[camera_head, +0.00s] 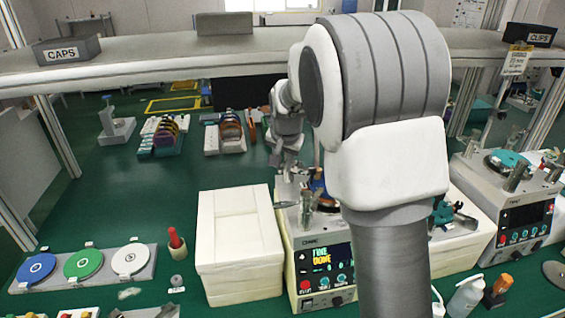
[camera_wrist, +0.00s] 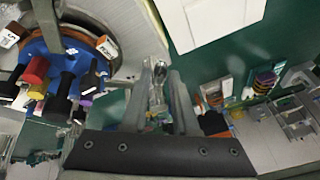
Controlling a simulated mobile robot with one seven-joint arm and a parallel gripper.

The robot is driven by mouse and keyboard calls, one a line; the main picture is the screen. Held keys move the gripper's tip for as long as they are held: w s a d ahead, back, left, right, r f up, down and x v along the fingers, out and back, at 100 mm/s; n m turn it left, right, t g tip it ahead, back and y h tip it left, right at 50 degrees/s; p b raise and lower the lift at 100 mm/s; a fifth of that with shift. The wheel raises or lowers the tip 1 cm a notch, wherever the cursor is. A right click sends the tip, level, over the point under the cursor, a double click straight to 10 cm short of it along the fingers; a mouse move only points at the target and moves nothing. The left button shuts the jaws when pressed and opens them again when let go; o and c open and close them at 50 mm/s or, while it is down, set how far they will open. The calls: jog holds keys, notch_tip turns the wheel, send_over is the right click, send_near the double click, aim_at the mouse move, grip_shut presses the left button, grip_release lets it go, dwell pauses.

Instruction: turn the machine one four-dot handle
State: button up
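Machine one (camera_head: 322,268) is a pale box with a lit display reading "TIME DONE", at the middle. My arm hides part of its top. In the wrist view its blue plate (camera_wrist: 58,62) carries a red handle (camera_wrist: 36,70), a yellow one (camera_wrist: 38,90) and black ones. I cannot make out dots on any handle. My gripper (camera_wrist: 162,68) is to the right of these handles, its fingers apart with a shiny metal piece (camera_wrist: 159,85) between them. Whether they touch it is unclear. In the head view my gripper (camera_head: 290,172) is above the machine's left side.
A white box stack (camera_head: 238,240) stands close to machine one's left. Machine two (camera_head: 520,215) is at the right. Blue, green and white discs lie on a tray (camera_head: 85,268) at front left. A grey shelf (camera_head: 190,62) crosses behind.

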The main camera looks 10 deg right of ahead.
grip_shut()
dwell(1.1)
